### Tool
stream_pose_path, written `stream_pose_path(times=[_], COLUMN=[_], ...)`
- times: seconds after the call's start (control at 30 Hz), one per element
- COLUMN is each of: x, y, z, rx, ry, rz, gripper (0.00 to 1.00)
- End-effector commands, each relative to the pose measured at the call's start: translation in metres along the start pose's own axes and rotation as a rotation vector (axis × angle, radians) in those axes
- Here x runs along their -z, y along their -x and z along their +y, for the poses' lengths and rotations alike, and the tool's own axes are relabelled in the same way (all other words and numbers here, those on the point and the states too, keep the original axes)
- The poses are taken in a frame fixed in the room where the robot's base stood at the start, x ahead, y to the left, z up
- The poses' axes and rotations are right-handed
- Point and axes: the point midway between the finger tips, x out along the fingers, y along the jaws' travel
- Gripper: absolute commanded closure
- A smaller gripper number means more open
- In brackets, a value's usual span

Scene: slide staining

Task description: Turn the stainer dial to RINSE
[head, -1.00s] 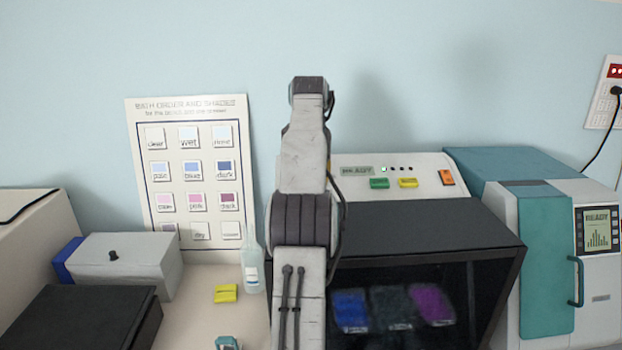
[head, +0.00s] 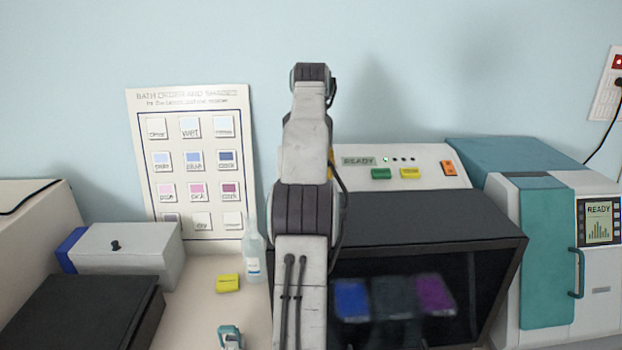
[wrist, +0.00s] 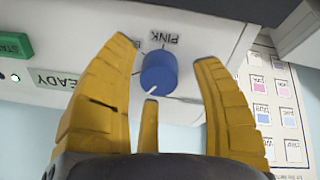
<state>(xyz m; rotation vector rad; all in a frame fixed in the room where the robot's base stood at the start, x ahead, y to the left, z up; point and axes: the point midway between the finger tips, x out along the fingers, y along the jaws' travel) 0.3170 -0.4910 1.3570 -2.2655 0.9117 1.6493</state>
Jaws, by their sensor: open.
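The stainer (head: 430,230) stands behind my arm in the head view, with its sloped white panel (head: 350,178) along the top. Its blue dial (wrist: 159,73) shows in the wrist view, with a white pointer line toward the lower left of that picture. A PINK label, upside down, is beside the dial; another label is partly covered by a finger. My gripper (wrist: 168,90) is open, its yellow fingers on either side of the dial, apart from it as far as I can see. In the head view my arm hides the dial and almost all of the gripper.
Green (head: 381,174) and yellow (head: 410,173) buttons and an orange switch (head: 449,168) sit right of my arm on the panel. A bath chart (head: 190,215) leans on the wall at left. A bottle (head: 252,255) stands beside my arm. A teal-doored machine (head: 548,255) stands at right.

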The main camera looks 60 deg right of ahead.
Motion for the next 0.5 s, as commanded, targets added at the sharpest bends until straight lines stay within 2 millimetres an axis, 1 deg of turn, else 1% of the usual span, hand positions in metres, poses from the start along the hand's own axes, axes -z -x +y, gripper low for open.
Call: stream_pose_path(times=[0.37,0.5], x=[-0.001,-0.004], y=[0.026,0.028], z=[0.0,-0.002], rx=[-0.001,0.001], ry=[0.0,0.0], rz=[0.001,-0.002], gripper=[0.4,0.4])
